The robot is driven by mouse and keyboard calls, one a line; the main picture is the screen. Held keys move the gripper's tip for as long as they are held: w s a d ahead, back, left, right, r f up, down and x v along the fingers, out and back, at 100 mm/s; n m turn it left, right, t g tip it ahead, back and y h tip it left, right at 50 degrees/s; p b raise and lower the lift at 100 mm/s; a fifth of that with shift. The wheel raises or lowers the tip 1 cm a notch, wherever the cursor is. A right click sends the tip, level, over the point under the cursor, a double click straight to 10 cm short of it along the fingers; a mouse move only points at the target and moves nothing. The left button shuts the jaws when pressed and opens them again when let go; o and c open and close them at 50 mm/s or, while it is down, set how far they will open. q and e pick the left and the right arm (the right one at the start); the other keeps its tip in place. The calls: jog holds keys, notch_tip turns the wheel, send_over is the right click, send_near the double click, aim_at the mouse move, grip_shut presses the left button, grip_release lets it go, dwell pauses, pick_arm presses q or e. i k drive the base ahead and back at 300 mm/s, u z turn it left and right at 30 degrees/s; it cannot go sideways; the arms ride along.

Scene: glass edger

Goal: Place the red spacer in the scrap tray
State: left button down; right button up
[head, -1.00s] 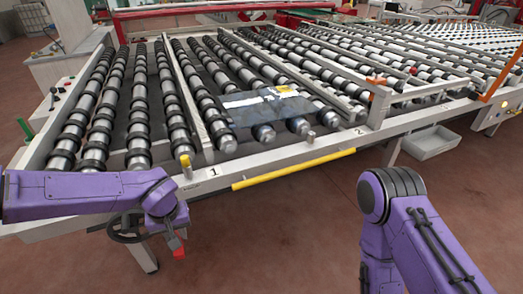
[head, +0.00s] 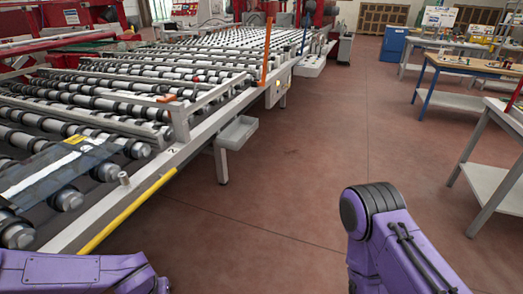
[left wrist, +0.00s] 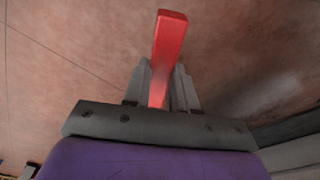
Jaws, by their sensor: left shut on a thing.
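The red spacer (left wrist: 168,50) shows in the left wrist view as a long red bar. My left gripper (left wrist: 164,85) is shut on it, with the bar sticking out past the fingertips over the reddish floor. In the head view only part of my left arm shows at the bottom left; its gripper and the spacer are out of that view. A light grey tray (head: 238,133), which looks like the scrap tray, hangs at the side of the roller table, left of centre. Its inside is hardly visible. My right arm shows at the lower right, its gripper out of view.
The roller table (head: 150,178) fills the left, with a yellow bar (head: 125,212) on its edge and a glass sheet (head: 60,170) on its rollers. An orange post (head: 267,52) rises beyond the tray. Workbenches (head: 465,68) stand at right. The floor (head: 310,150) between is open.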

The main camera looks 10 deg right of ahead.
aim_at(240, 136)
jog(key=z, duration=1.1)
jog(key=i, duration=5.05)
jog(key=u, duration=2.85)
